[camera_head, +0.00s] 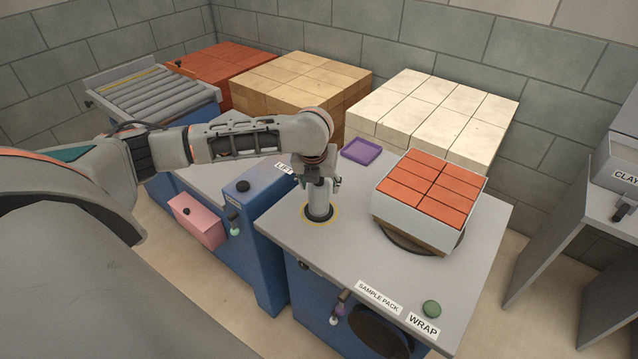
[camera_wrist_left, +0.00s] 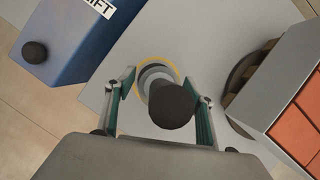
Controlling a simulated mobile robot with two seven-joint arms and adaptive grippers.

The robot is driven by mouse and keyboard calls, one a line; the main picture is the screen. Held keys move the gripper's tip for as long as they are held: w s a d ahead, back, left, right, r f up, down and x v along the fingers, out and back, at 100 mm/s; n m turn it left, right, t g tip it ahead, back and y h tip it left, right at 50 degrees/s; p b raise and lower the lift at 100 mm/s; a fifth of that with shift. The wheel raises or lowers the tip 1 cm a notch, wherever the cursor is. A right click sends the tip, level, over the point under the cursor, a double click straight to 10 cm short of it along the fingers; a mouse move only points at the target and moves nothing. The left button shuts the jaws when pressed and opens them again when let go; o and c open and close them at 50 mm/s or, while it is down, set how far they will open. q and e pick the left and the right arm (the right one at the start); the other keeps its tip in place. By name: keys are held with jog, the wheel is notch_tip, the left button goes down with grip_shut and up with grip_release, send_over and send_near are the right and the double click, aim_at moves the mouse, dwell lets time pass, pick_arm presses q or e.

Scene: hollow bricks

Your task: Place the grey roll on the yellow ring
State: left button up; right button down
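The grey roll (camera_head: 318,197) stands upright inside the yellow ring (camera_head: 333,219) on the grey table. In the left wrist view, the roll's dark upper end (camera_wrist_left: 172,105) lies between the fingers, and part of the yellow ring (camera_wrist_left: 143,72) curves around its base. My left gripper (camera_head: 318,182) points down over the roll. Its fingers (camera_wrist_left: 162,112) are open on both sides of the roll, with gaps showing beside it. The gripper hides the top of the roll in the head view. My right gripper is in neither view.
A wrapped pack of orange bricks (camera_head: 432,190) stands on a round plate right of the ring. A purple tray (camera_head: 361,151) lies behind. The blue LIFT box (camera_head: 257,190) stands close at left.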

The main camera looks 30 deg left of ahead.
aim_at(317, 188)
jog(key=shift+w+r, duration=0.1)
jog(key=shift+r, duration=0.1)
pick_arm(q)
jog(key=shift+r, duration=0.25)
jog(key=p+v, duration=0.1)
jog(key=v, duration=0.5)
jog(key=shift+r, duration=0.15)
jog(key=p+v, duration=0.1)
jog(key=v, duration=0.4)
jog(key=shift+s+r, duration=0.2)
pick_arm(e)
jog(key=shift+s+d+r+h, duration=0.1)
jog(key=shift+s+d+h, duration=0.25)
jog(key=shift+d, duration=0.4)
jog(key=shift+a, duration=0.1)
